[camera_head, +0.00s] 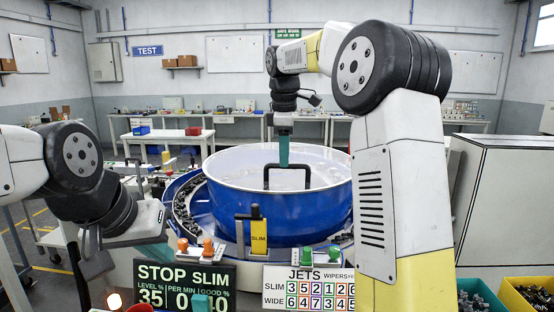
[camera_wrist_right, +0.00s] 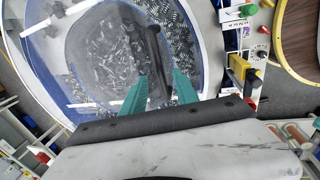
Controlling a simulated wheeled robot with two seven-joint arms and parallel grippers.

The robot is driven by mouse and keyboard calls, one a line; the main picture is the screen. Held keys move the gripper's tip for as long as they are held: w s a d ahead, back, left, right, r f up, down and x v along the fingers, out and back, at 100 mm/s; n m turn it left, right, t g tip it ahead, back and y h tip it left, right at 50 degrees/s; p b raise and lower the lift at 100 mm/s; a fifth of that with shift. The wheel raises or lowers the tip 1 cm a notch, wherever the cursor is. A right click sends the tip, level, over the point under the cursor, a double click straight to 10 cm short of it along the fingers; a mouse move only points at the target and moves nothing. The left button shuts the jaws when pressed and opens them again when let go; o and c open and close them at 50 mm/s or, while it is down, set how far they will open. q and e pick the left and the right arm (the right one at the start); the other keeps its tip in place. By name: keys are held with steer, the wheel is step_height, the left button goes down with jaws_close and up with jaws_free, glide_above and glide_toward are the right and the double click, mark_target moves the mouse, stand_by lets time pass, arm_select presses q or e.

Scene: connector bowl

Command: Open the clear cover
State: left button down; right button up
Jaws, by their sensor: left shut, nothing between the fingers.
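The clear cover (camera_head: 225,166) lies over the big blue bowl (camera_head: 275,215) and looks closed. Its black handle (camera_head: 287,168) stands up from it in the head view. My right gripper (camera_head: 284,164) points straight down at the handle, with its teal fingers overlapping the handle's top bar. In the right wrist view, the two teal fingers (camera_wrist_right: 158,85) are spread apart, with the black handle (camera_wrist_right: 156,45) between them; I see no clear contact. My left gripper (camera_head: 140,230) is shut and empty at the lower left, away from the cover; its fingertips are hard to make out.
Small dark parts lie on the track around the bowl. A grey cabinet (camera_head: 505,200) and parts bins (camera_head: 530,297) are at the right.

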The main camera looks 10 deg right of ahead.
steer(key=shift+w+f, duration=0.15)
steer(key=shift+f, duration=0.7)
jaws_close()
stand_by(0.8)
